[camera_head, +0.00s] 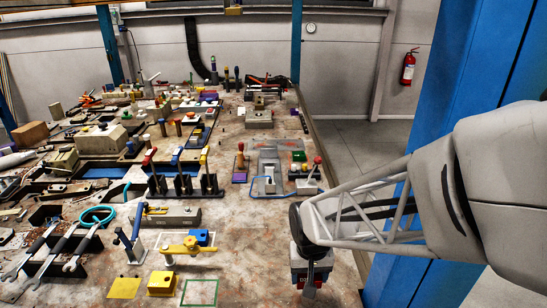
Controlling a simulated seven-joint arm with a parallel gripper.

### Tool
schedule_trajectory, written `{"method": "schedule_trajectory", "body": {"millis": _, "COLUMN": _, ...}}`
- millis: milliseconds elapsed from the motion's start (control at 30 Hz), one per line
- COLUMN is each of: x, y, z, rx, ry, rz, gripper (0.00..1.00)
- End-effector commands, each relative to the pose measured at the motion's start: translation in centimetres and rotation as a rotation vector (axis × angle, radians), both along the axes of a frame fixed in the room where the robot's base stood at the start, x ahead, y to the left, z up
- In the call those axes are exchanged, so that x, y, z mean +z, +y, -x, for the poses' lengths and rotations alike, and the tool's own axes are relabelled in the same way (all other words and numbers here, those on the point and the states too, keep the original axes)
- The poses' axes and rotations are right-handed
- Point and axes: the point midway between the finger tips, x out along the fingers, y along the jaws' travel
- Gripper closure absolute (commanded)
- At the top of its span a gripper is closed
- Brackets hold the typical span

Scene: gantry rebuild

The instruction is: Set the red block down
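My gripper (309,287) hangs fingers-down at the front right of the workbench, near its right edge. A little of the red block (299,277) shows beside the near finger; the gripper appears shut on it. The finger and the gripper body hide most of the block. I cannot tell how high it is above the bench. On the bench to the left are a green square outline (199,280), a yellow block (161,283) and a flat yellow square (124,288). A blue block (198,238) stands behind them.
A yellow-handled fixture (188,247) stands behind the green outline. Upright levers (182,183) and a rack with wrenches (58,252) are farther left. A grey fixture with a red knob (308,185) stands behind my gripper. The bench (255,245) is bare left of my gripper.

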Motion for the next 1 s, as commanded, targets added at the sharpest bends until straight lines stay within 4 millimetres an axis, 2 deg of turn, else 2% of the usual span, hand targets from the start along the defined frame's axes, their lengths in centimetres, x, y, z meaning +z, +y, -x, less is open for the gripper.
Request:
{"method": "schedule_trajectory", "body": {"millis": 167, "x": 0.0, "y": 0.1, "z": -0.4, "rx": 0.000, "ry": 0.000, "rz": 0.000, "gripper": 0.65}}
{"method": "schedule_trajectory", "body": {"millis": 367, "x": -0.2, "y": 0.4, "z": -2.2, "rx": 0.000, "ry": 0.000, "rz": 0.000, "gripper": 0.65}}
{"method": "schedule_trajectory", "body": {"millis": 1000, "x": -1.2, "y": 2.1, "z": -11.9, "rx": 0.000, "ry": 0.001, "rz": 0.000, "gripper": 0.65}}
